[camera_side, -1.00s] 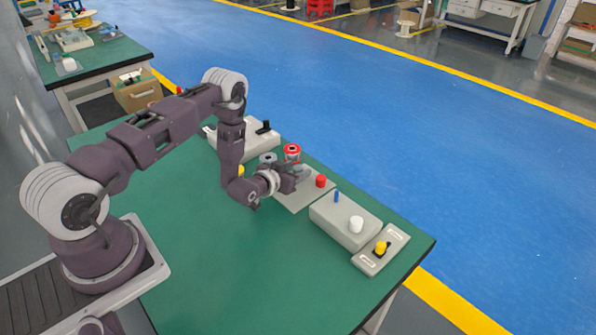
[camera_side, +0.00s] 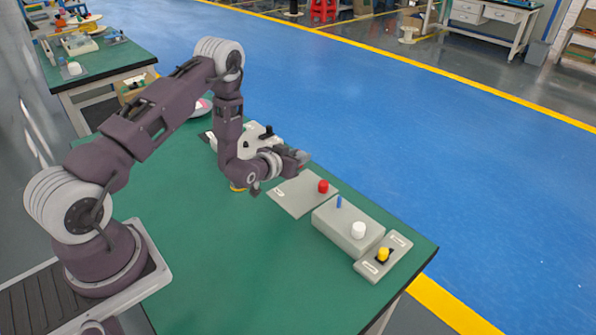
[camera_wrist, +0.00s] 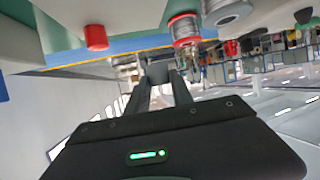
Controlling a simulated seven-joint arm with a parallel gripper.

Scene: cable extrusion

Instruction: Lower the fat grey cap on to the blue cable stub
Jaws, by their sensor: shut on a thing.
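The blue cable stub (camera_side: 339,201) stands upright on a raised grey box (camera_side: 330,222) in the side view. My gripper (camera_side: 296,156) is above the table, back and to the left of the stub and clearly apart from it. It is shut on the fat grey cap (camera_side: 303,156), a small grey shape at its tips. In the wrist view the dark fingers of my gripper (camera_wrist: 160,88) close on the grey cap (camera_wrist: 158,72).
A flat grey plate with a red button (camera_side: 323,186) lies between gripper and box. A white knob (camera_side: 358,230) stands on the box near the stub. A yellow knob (camera_side: 383,254) is further right. A red-and-grey spool (camera_wrist: 185,28) and a grey spool (camera_wrist: 228,12) show in the wrist view.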

